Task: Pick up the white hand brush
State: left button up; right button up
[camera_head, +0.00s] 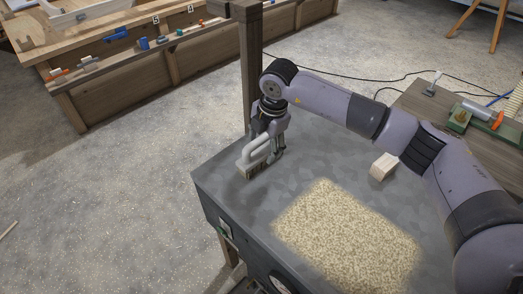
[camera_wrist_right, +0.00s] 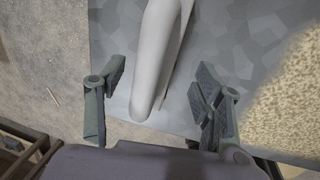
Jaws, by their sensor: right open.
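The white hand brush (camera_head: 250,157) stands near the far left corner of the grey tabletop (camera_head: 300,165), its bristles at the bottom. My right gripper (camera_head: 270,147) is right over it and partly hides it. In the right wrist view the brush's pale rounded handle (camera_wrist_right: 157,55) runs between the two spread fingers of my right gripper (camera_wrist_right: 160,85). The fingers are open, with a gap to the handle visible on both sides. My left gripper is not in view.
A patch of pale granules (camera_head: 345,238) covers the tabletop's front middle. A small wooden block (camera_head: 383,166) lies behind it, near my right arm. A wooden post (camera_head: 251,65) rises just behind the brush. A workbench (camera_head: 160,55) with tools stands at the back left.

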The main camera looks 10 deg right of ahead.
aim_at(263, 151)
jog(key=f, duration=0.2)
jog(key=w+f, duration=0.1)
jog(key=f, duration=0.1)
jog(key=shift+w+p, duration=0.15)
jog(key=shift+p, duration=0.15)
jog(key=shift+c, duration=0.2)
jog(key=c, duration=1.2)
